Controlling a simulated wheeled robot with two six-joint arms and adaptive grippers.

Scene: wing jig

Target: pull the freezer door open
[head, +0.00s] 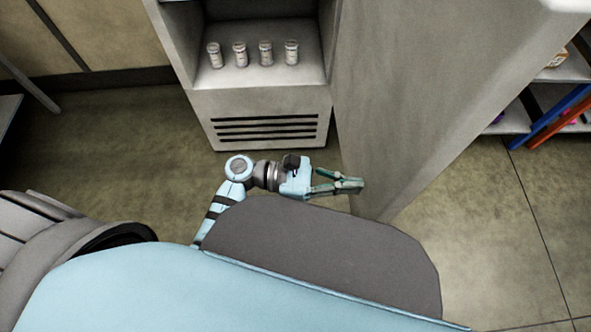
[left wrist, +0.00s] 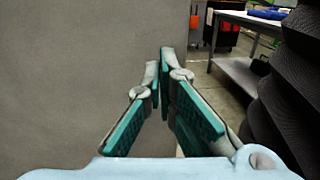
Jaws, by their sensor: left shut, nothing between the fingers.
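The freezer (head: 268,102) stands at the top middle of the head view, with its inside exposed. Its grey door (head: 410,90) stands swung out towards me on the right. My left gripper (head: 350,185) is shut and empty, with its fingertips in front of the lower part of the door panel. In the left wrist view the closed fingertips (left wrist: 163,60) lie near the edge of a plain grey panel (left wrist: 75,70), which looks like the door. I cannot tell whether they touch it. No handle shows. My right gripper is out of view.
Several small vials (head: 265,53) stand in a row on the freezer's bottom shelf. A shelf unit (head: 560,75) with coloured items stands beyond the door. A workbench (left wrist: 240,20) shows in the left wrist view. The floor (head: 490,240) right of the door is clear.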

